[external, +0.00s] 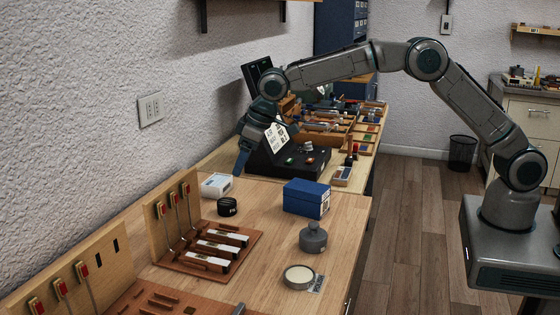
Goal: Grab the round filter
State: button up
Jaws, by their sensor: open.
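A black, ribbed round piece (227,206) with a small pale label stands on the wooden bench. A shallow round dish (299,276) with a cream top and dark rim lies near the bench's front right, on a printed label. I cannot tell for certain which of these two is the round filter. My gripper (239,172) is open, pointing down above the bench, at the far end of my outstretched arm. It appears above and slightly right of the black round piece, apart from it. Its finger gap is too small to see clearly.
A blue box (307,198) and a grey knobbed weight (313,238) stand to the right. A black case (290,160) stands behind.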

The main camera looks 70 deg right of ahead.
jog(key=p, duration=0.1)
send_over(228, 202)
jog(key=s, duration=0.2)
jog(key=f, duration=0.7)
jog(key=shift+w+d+f, duration=0.15)
jog(key=shift+d, duration=0.05)
jog(key=p+x, duration=0.2)
jog(key=x, duration=0.2)
jog(key=shift+d+f, duration=0.1)
jog(key=shift+d, duration=0.1)
jog(key=shift+a+f, duration=0.1)
jog(key=shift+f, duration=0.6)
jog(key=c, duration=1.1)
